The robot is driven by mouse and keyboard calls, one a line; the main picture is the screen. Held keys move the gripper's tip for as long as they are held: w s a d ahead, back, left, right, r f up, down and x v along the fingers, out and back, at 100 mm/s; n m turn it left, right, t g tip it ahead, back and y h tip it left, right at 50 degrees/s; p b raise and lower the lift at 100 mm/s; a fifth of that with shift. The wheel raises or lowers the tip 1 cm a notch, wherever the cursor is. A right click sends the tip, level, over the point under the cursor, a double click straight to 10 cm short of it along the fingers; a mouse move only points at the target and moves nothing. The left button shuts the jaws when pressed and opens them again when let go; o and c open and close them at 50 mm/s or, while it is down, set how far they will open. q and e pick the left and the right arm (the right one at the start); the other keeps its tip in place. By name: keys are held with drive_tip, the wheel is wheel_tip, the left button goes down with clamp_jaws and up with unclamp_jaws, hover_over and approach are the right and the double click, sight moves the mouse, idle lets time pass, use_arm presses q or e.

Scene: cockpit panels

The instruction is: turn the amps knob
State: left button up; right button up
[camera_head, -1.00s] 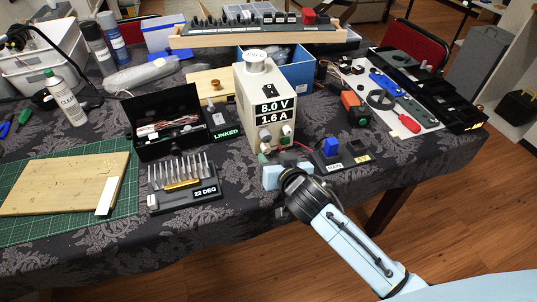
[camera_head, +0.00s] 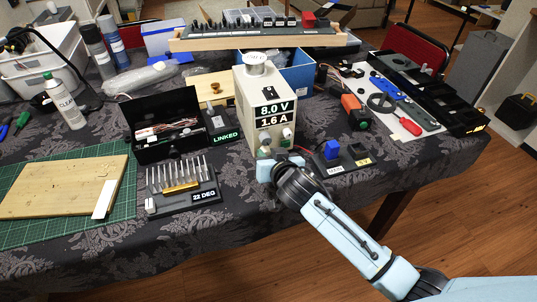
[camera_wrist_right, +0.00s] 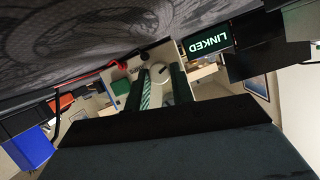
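The cream power supply (camera_head: 245,110) stands on the table, its display (camera_head: 272,115) reading 8.0 V and 1.6 A. One front knob (camera_head: 287,132) shows at the right; the left one is partly hidden near my gripper. My right gripper (camera_head: 268,157) is at the lower left of the supply's front. In the right wrist view, turned over, my right gripper's fingers (camera_wrist_right: 159,88) are apart, with a pale round knob (camera_wrist_right: 158,73) between their tips. I cannot read the knob labels or tell contact. My left gripper is not in view.
A black box with a LINKED sign (camera_head: 224,136) stands left of the supply. A bit rack marked 22 DEG (camera_head: 190,195) is in front. A blue bin (camera_head: 295,75) stands behind.

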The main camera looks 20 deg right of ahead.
drive_tip(key=shift+c, duration=0.6)
drive_tip(key=shift+a+r+n+h+p, duration=0.1)
drive_tip(key=shift+a+n+h+p, duration=0.05)
drive_tip(key=shift+n+h+p, duration=0.65)
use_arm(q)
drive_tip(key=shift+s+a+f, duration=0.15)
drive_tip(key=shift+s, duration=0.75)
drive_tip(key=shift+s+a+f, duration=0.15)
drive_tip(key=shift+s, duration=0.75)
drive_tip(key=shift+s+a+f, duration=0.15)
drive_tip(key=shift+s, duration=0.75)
use_arm(e)
drive_tip(key=shift+n+h, duration=0.3)
drive_tip(key=shift+n, duration=0.3)
drive_tip(key=o, duration=1)
drive_tip(key=shift+s, duration=0.15)
